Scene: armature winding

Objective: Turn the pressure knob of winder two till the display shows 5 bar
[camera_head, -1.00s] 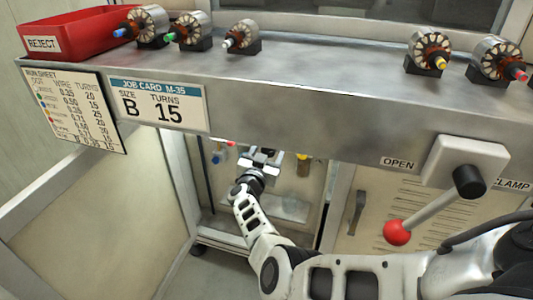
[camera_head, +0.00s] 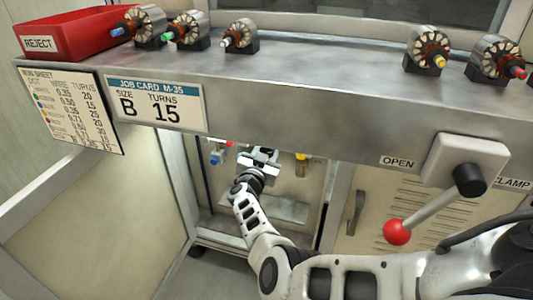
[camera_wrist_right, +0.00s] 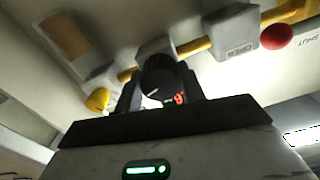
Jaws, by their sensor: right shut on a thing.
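The black pressure knob (camera_wrist_right: 157,78), with a white pointer mark, sits between my right gripper's fingers (camera_wrist_right: 158,92) in the right wrist view. The right gripper is shut on it. A small display (camera_wrist_right: 178,99) with glowing red digits is beside the knob, partly covered; I cannot read its value for sure. In the head view my right gripper (camera_head: 260,160) reaches into the open bay under the bench, and the knob is hidden there. My left gripper is not in view.
A yellow pipe (camera_wrist_right: 195,46) with grey blocks, a red ball (camera_wrist_right: 276,36) and a yellow cap (camera_wrist_right: 98,100) are near the gripper. The bench (camera_head: 290,90) overhangs the bay. A red-balled clamp lever (camera_head: 397,232) stands near my right arm.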

